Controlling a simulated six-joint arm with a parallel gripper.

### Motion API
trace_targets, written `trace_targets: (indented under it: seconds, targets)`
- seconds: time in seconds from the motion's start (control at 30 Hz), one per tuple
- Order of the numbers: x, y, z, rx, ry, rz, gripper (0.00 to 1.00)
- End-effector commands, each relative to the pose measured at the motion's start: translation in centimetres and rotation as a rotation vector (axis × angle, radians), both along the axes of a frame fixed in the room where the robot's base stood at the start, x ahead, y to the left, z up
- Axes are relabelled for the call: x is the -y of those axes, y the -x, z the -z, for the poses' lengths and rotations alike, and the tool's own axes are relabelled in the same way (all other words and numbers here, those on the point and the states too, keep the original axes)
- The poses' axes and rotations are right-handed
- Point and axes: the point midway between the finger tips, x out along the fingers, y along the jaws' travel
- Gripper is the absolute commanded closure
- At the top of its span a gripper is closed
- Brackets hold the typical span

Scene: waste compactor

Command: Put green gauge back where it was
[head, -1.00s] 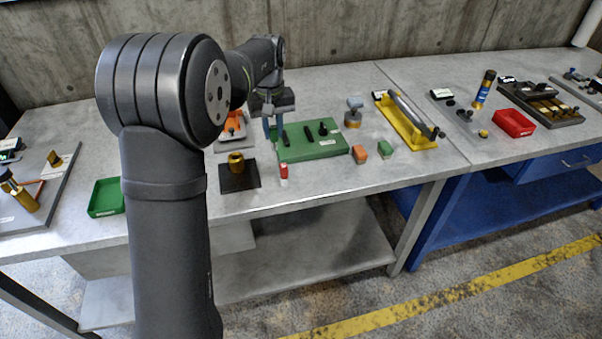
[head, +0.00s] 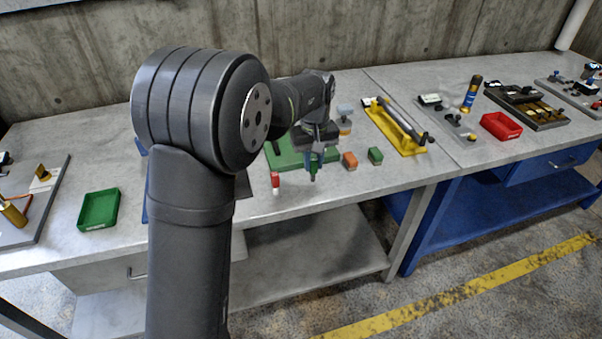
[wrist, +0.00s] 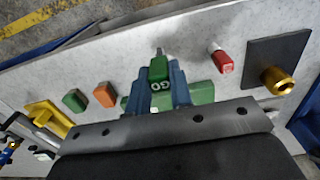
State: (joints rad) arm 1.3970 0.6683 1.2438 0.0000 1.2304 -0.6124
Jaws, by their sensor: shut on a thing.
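My gripper (head: 314,162) has blue fingers and is shut on the green gauge (head: 313,174), in front of the right part of the green board (head: 285,159). In the wrist view the green gauge (wrist: 158,70) shows a "GO" mark and a grey metal tip, between the blue fingers (wrist: 160,88). I cannot tell whether it touches the table. A red gauge (head: 275,181) with a white end stands on the table to the left; it also shows in the wrist view (wrist: 221,60). The green board is partly hidden by my arm and gripper.
An orange block (head: 350,161) and a green block (head: 375,156) sit just right of my gripper. A yellow fixture (head: 400,130) is farther right. A dark plate (wrist: 262,62) with a brass fitting (wrist: 278,80) lies beyond the red gauge. The table's front strip is clear.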

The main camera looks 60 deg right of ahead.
Motion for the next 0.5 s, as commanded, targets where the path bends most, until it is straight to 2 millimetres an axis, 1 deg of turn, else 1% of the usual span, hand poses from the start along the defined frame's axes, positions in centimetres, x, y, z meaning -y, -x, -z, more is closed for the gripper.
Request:
trace_targets:
  seconds: [0.03,0.1,0.2,0.37,0.5]
  targets:
    - [0.3,-1.2,0.8,-0.001,-0.001,-0.004,0.99]
    - [0.7,-2.5,1.5,0.000,0.000,-0.004,0.99]
    - [1.0,-3.6,2.3,0.000,0.000,-0.001,0.99]
    - [1.2,-4.3,2.8,0.000,0.000,0.000,0.99]
    - [1.2,-4.3,4.5,-0.001,-0.002,0.000,0.99]
